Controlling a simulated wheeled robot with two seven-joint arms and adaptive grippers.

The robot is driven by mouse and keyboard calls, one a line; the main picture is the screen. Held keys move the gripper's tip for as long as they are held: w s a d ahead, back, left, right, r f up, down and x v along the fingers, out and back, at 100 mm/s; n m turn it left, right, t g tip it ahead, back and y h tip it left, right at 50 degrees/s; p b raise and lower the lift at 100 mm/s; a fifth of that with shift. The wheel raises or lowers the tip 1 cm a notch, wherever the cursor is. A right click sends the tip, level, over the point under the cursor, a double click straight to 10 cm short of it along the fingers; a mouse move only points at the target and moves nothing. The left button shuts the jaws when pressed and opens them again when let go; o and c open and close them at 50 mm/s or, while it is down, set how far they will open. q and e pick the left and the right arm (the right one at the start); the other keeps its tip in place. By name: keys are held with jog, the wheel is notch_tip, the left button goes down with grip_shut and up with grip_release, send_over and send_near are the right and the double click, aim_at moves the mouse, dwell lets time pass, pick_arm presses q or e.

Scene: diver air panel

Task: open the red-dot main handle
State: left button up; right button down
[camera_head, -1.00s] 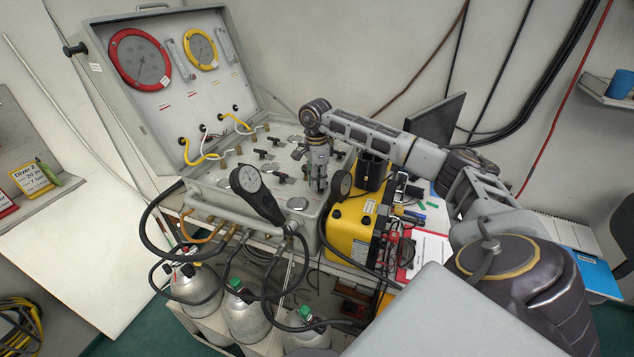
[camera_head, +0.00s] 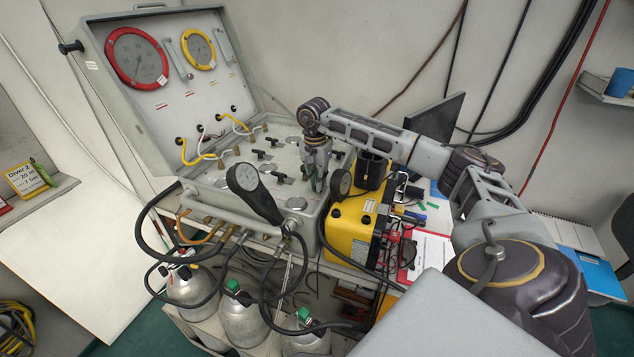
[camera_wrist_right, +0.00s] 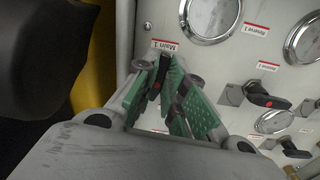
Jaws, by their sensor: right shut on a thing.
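My right gripper (camera_head: 314,186) points down at the right end of the grey panel top (camera_head: 222,199). In the right wrist view its green-padded fingers (camera_wrist_right: 172,98) are closed together just below the "Main 1" label (camera_wrist_right: 165,46). My left gripper is not in view.
A yellow box (camera_head: 348,226) stands beside the panel. The open lid (camera_head: 165,98) rises behind. Hoses and cylinders (camera_head: 240,320) are below.

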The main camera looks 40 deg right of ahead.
jog(key=shift+r+n, duration=0.1)
jog(key=shift+n, duration=0.2)
jog(key=c, duration=1.5)
grip_release()
jog(key=shift+w+r, duration=0.15)
jog(key=shift+r, duration=2.85)
jog(key=shift+w+r, duration=0.1)
jog(key=shift+r, duration=2.85)
